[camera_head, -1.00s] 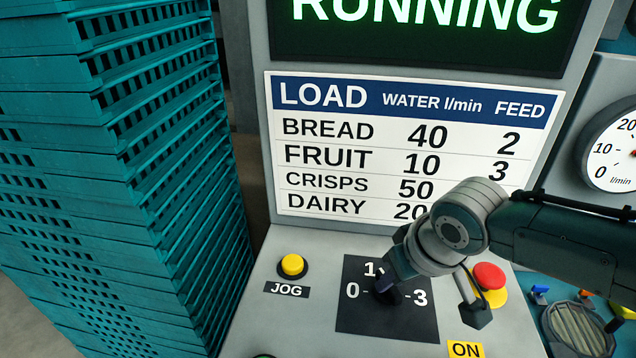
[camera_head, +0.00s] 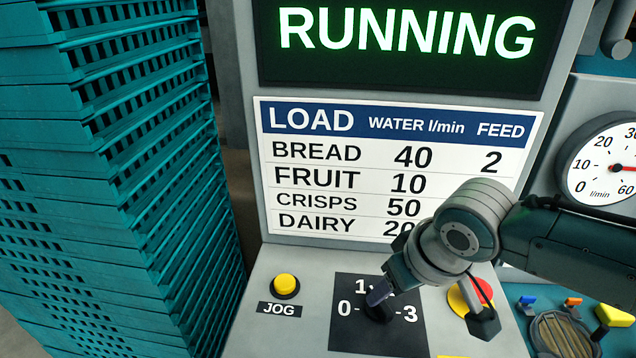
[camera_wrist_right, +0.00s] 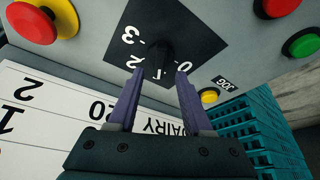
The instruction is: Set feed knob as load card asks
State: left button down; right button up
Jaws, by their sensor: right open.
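The black feed knob (camera_head: 380,313) sits on a dark square plate marked 0, 1 and 3 in the head view; the 2 is hidden there. In the right wrist view the knob (camera_wrist_right: 158,56) lies just beyond my fingertips, with 0, 1, 2 and 3 around it. Its pointer direction cannot be read. My right gripper (camera_wrist_right: 158,75) is open, its purple fingers on either side of the knob's near edge; I cannot tell if they touch it. The load card (camera_head: 350,240) reads BREAD 40, 2; FRUIT 10; CRISPS 50; my arm covers lower feed values.
A green RUNNING display (camera_head: 410,40) is above the card. A yellow JOG button (camera_head: 286,286) is left of the knob; a red and yellow button (camera_head: 457,300) is partly behind my arm. Teal crates (camera_head: 100,200) stack at left. A l/min gauge (camera_head: 605,165) is at right.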

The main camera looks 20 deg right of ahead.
jog(key=p+v, duration=0.1)
jog(key=v, duration=0.5)
dwell(0.3)
jog(key=s+a+r+n+g, duration=0.1)
jog(key=s+a+r, duration=0.2)
jog(key=s, duration=0.5)
jog(key=s+a+r+n, duration=0.1)
jog(key=s+a+r, duration=0.25)
jog(key=s, duration=0.45)
notch_tip(320, 180, up, 27)
jog(key=p, duration=2.7)
jog(key=shift+s+d, duration=0.15)
jog(key=shift+s, duration=0.25)
jog(key=shift+r, duration=0.1)
